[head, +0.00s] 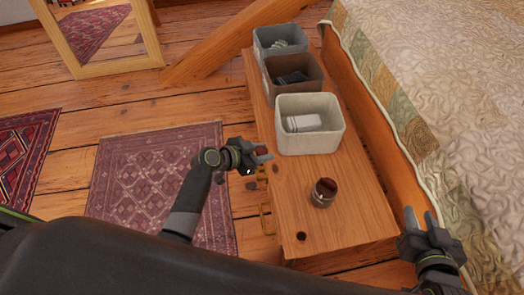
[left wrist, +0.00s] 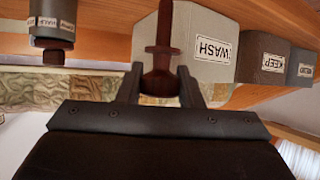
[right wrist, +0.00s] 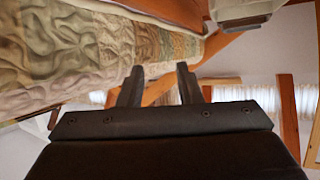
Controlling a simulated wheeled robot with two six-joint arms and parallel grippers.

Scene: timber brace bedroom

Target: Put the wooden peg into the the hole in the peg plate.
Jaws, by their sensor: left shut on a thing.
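My left gripper (head: 264,153) is at the left edge of the wooden bench, beside the light bin. It is shut on a dark brown wooden peg (left wrist: 164,38) with a collar and a rounded end, which shows between the fingers in the left wrist view. In the head view the peg is mostly hidden by the fingers. A small dark round spot (head: 301,236) on the near bench top looks like a hole; I cannot make out a separate peg plate. My right gripper (head: 421,218) is open and empty, beside the bed; its parted fingers (right wrist: 160,88) hold nothing.
The bench top (head: 350,225) has free room at its near end. A grey cup-like jar (head: 321,201) with a dark red-brown top stands there. A light bin (head: 309,145), a brown bin (head: 291,90) and a grey bin (head: 262,52) stand behind. The bed (head: 450,110) borders the right.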

